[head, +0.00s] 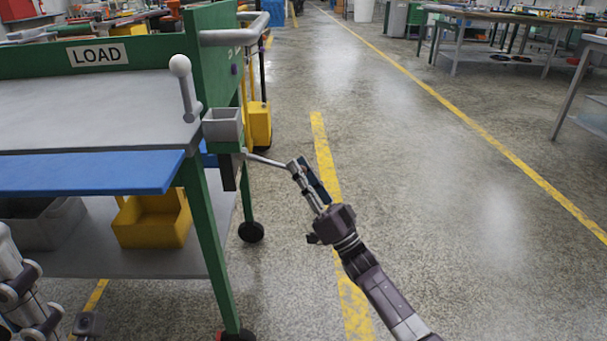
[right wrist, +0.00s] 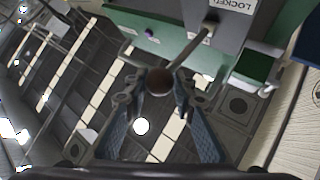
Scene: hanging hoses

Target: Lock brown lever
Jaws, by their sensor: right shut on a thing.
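The brown lever is a thin grey rod (head: 265,160) that juts from the side of the green cart, sloping slightly down to the right. In the right wrist view its brown ball knob (right wrist: 158,82) sits between the fingertips, with the rod (right wrist: 200,45) running up to a grey plate. My right gripper (head: 302,172) is shut on the knob, which its fingers hide in the head view. A LOCKED label (right wrist: 234,4) shows on the plate at the top of the right wrist view. Part of my left arm shows at the lower left; its gripper is not visible.
A second lever with a white knob (head: 180,66) stands on the cart beside a small grey box (head: 222,125). The cart's blue shelf (head: 90,172) and green leg (head: 208,240) are left of my right arm. Open floor lies to the right.

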